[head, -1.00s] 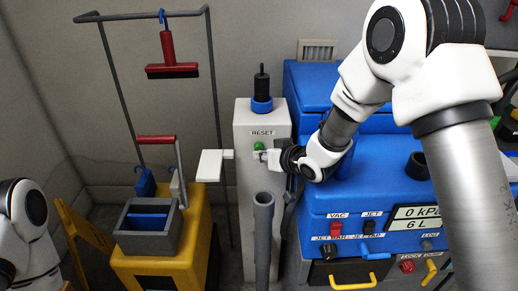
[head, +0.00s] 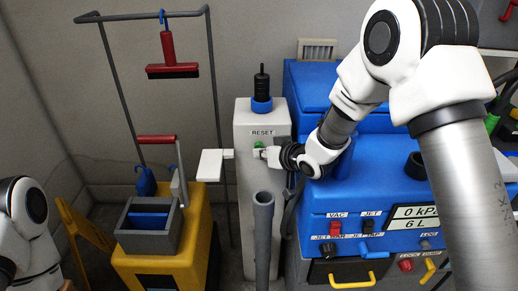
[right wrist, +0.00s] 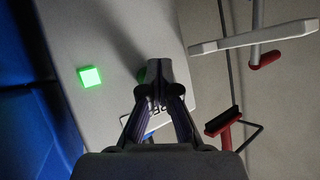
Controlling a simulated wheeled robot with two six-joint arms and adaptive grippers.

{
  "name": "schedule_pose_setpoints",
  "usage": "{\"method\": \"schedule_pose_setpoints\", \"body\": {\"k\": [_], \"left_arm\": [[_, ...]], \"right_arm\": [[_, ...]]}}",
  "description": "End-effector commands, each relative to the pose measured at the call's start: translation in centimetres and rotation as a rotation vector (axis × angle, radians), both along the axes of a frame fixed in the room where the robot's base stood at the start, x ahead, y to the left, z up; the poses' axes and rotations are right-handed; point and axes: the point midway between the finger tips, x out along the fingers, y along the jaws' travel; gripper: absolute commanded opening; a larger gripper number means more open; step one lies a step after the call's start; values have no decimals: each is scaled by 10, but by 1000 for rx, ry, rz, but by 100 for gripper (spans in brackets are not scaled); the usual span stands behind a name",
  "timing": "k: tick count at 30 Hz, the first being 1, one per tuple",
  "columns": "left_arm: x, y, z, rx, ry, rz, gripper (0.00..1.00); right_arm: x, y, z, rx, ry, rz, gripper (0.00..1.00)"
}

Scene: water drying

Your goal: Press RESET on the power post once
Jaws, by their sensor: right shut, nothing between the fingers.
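The power post (head: 248,215) is a pale grey upright box with a RESET label on its front. A green button (head: 258,145) sits just below the label. My right gripper (head: 260,153) is shut and empty, with its fingertips at the button's lower edge in the head view. In the right wrist view the shut fingertips (right wrist: 160,70) cover most of a dim green button (right wrist: 142,75). I cannot tell whether they touch it. A bright green lit square (right wrist: 90,77) shows beside it on the post. My left gripper is outside the view.
A blue machine (head: 375,195) with switches stands right of the post. A grey pipe (head: 263,235) rises in front. A white paddle (head: 210,165) sticks out left. A yellow bucket cart (head: 160,268) and a hanging red squeegee (head: 168,55) are further left.

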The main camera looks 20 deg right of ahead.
Motion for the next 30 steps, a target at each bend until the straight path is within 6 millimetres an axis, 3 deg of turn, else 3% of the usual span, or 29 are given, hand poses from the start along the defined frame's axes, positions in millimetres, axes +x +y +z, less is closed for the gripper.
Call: {"method": "schedule_pose_setpoints", "body": {"k": [11, 21, 30], "left_arm": [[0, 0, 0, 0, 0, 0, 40], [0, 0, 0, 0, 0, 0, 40], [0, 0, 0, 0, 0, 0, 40]], "right_arm": [[1, 0, 1, 1, -2, 0, 0], [-16, 5, 1, 1, -2, 0, 0], [-17, 5, 1, 1, -2, 0, 0]]}}
